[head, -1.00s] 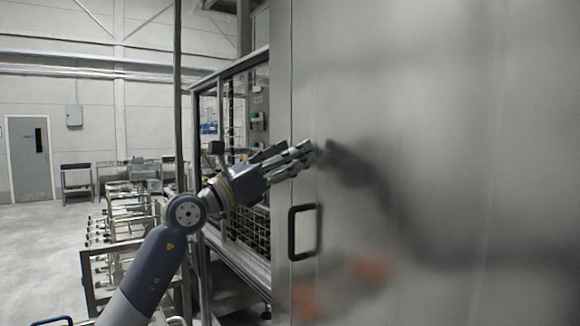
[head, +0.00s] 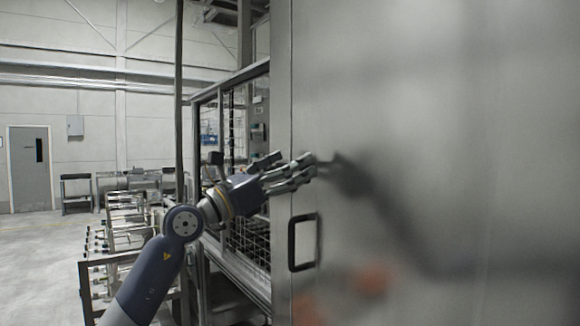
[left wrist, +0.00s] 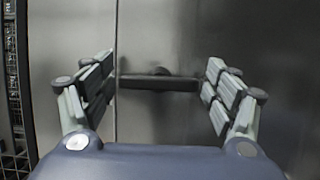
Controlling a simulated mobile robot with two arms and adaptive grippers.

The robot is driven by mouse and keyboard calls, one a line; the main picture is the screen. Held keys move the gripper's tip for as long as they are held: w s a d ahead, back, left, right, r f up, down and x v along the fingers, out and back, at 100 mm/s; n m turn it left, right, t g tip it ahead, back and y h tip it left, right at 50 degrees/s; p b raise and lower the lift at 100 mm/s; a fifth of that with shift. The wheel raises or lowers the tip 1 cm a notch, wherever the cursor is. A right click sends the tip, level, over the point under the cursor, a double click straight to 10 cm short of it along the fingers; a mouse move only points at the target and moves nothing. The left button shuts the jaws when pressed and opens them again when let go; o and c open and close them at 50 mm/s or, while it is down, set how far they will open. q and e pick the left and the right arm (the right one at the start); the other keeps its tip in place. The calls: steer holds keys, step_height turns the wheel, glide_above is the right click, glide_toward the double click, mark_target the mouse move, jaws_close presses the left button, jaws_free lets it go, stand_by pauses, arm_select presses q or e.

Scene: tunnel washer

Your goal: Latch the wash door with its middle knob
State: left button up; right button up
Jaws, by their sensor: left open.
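The wash door (head: 430,120) is a large, flat grey metal panel filling the right of the head view. The knob (left wrist: 160,80) shows in the left wrist view as a dark horizontal bar with a rounded middle, in front of the metal. My left gripper (head: 310,169) is open at the door's left part, above a black handle. In the left wrist view its fingers (left wrist: 162,90) stand on either side of the knob, with gaps visible at both ends. In the head view the knob is hidden or lost among the fingertips and their dark reflection.
The black D-shaped handle (head: 292,242) is on the door below my gripper. To the left are a framed glass-and-mesh enclosure (head: 250,110) and metal racks (head: 120,225). The floor (head: 35,260) at the far left is clear.

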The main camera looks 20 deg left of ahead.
arm_select(q)
steer(key=v, duration=1.2)
steer(key=shift+w, duration=0.15)
